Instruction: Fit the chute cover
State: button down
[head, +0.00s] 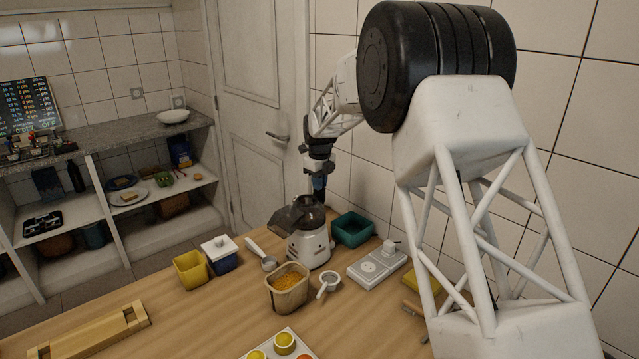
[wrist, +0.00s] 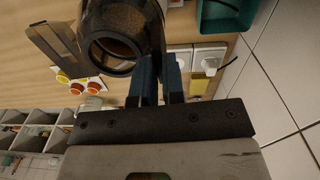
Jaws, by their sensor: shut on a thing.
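A white machine (head: 308,247) with a dark top stands on the wooden table. The dark, see-through chute cover (head: 305,213) is at its top, under my gripper (head: 318,190). In the wrist view the cover (wrist: 152,22) shows as a dark rounded piece with a round mouth. My gripper's two blue fingers (wrist: 158,88) are shut on its edge. A dark trough-like part (wrist: 50,42) juts out to the left of it. I cannot tell whether the cover is seated on the machine or just above it; the gripper and the cover hide the joint.
A tan tub of orange bits (head: 288,292), a small strainer (head: 328,284) and a scoop (head: 265,260) stand close in front. Yellow (head: 191,270) and blue (head: 220,258) containers are left.

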jog(key=c, duration=1.1)
grip_release()
jog(key=shift+o, duration=0.2)
jog(key=o, duration=0.4)
jog(key=shift+r, duration=0.15)
jog(key=shift+r, duration=3.3)
jog(key=shift+r, duration=0.1)
